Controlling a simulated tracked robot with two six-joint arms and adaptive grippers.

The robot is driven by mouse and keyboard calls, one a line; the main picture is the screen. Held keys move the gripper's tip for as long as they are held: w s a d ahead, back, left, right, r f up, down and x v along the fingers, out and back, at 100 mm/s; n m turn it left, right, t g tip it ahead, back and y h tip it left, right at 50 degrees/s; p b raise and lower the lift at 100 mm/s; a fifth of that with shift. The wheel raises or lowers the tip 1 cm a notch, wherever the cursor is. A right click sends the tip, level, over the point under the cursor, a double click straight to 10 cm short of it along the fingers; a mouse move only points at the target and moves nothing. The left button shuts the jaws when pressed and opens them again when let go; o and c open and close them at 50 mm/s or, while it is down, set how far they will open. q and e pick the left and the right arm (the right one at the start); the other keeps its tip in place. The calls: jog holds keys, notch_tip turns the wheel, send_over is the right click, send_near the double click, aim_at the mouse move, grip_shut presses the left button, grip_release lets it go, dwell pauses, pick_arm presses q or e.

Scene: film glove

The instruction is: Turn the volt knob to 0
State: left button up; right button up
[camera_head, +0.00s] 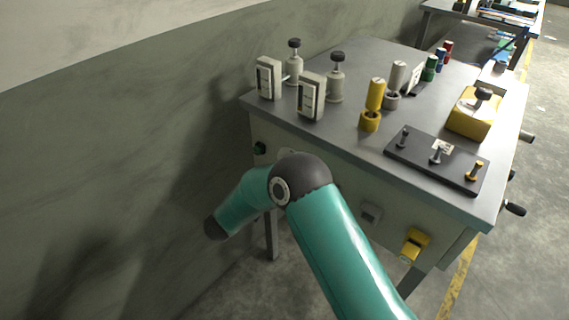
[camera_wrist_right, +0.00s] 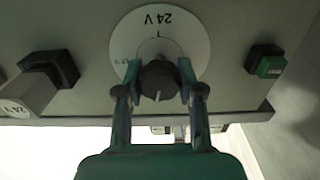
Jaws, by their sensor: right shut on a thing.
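The volt knob (camera_wrist_right: 158,84) is black and round and sits at the centre of a white round dial (camera_wrist_right: 190,40) in the right wrist view. The dial reads "24 V" upside down at the top of that picture, and a smaller mark at its left is too small to read. A short white line on the knob points down in the picture, away from the "24 V" print. My right gripper (camera_wrist_right: 158,92) is shut on the knob, one finger on each side. My left gripper is in neither view.
On the same panel are a green button (camera_wrist_right: 270,66) at the right and a grey block (camera_wrist_right: 28,92) at the left. On the bench top (camera_head: 340,140) stand two meters, yellow cylinders (camera_head: 375,95), a dark plate with posts (camera_head: 420,160) and a yellow box (camera_head: 472,118). A wall is close at the left.

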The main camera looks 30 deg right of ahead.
jog(key=shift+a+f+n+p, duration=0.1)
jog(key=shift+f+n+p, duration=0.2)
jog(key=shift+n+p, duration=0.75)
jog(key=shift+f+n, duration=0.1)
jog(key=shift+n, duration=0.25)
jog(key=o, duration=1.2)
jog(key=shift+c, duration=0.2)
jog(key=shift+r, duration=0.2)
jog(key=shift+s+a, duration=0.1)
jog(key=shift+a, duration=0.4)
jog(key=v, duration=1.1)
